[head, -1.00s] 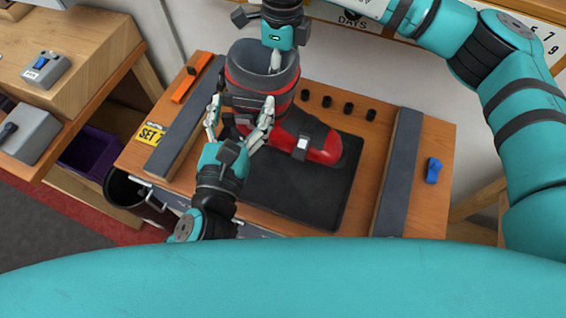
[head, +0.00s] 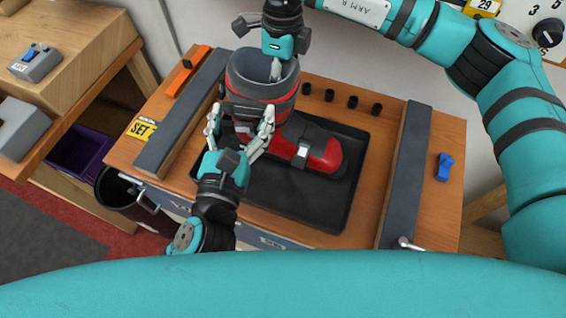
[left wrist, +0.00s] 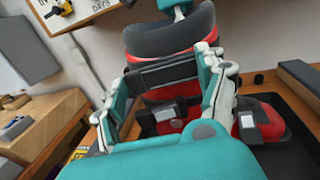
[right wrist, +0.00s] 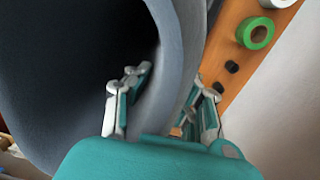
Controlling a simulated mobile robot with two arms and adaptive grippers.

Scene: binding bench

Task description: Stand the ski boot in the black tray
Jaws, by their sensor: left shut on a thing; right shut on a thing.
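The ski boot (head: 318,158) is red with a grey cuff, upright, toe pointing right. It is over the black tray (head: 300,210) on the bench; its heel and the sole's contact with the tray are hidden, so I cannot tell if it rests there. My left gripper (head: 240,135) is shut on the boot's lower shaft from the front, one finger on each side; the left wrist view shows the boot (left wrist: 175,40) between the fingers. My right gripper (head: 275,70) is shut on the cuff's upper edge, and the right wrist view shows its fingers straddling the cuff wall (right wrist: 172,75).
Grey rails (head: 180,125) and (head: 403,175) flank the tray. An orange tool (head: 183,78), a SET card (head: 141,128), several black pegs (head: 329,95) and a blue clip (head: 445,167) lie around it. The tray's front and right parts are clear.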

